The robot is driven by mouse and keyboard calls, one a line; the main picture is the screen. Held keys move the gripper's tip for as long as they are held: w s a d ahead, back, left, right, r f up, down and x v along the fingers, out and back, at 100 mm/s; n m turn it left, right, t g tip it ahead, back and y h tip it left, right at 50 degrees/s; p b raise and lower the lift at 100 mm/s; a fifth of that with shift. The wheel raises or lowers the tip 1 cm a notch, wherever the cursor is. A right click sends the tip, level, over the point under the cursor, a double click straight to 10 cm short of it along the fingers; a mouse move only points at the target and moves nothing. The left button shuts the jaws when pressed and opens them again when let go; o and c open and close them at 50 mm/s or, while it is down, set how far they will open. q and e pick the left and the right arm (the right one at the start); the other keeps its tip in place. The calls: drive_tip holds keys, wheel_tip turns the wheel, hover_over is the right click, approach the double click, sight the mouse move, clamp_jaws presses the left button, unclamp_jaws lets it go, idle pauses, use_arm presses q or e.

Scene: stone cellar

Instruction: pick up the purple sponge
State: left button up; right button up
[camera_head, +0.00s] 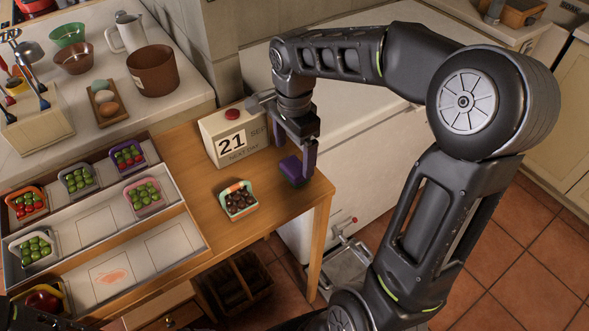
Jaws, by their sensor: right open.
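The purple sponge (290,168) is a small block on the wooden table, near its right end. My right gripper (295,160) reaches down over it from above with its jaws open. One finger comes down at the sponge's right side and partly hides it. I cannot tell whether the fingers touch the sponge. My left gripper does not show.
A calendar block (236,136) with a red button stands close left of my right gripper. A small basket of dark brown items (239,199) stands in front. A compartmented tray (190,228) with several fruit baskets fills the left. The table's right edge is close.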

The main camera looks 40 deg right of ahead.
sight(294, 166)
wheel_tip(294, 166, down, 5)
drive_tip(key=shift+s+f+p, duration=0.1)
drive_tip(key=shift+p, duration=0.3)
idle(0.4)
drive_tip(key=c, duration=1.4)
drive_tip(key=shift+r, duration=0.2)
wheel_tip(294, 166, up, 10)
drive_tip(key=shift+f+b, duration=0.1)
drive_tip(key=shift+b, duration=0.25)
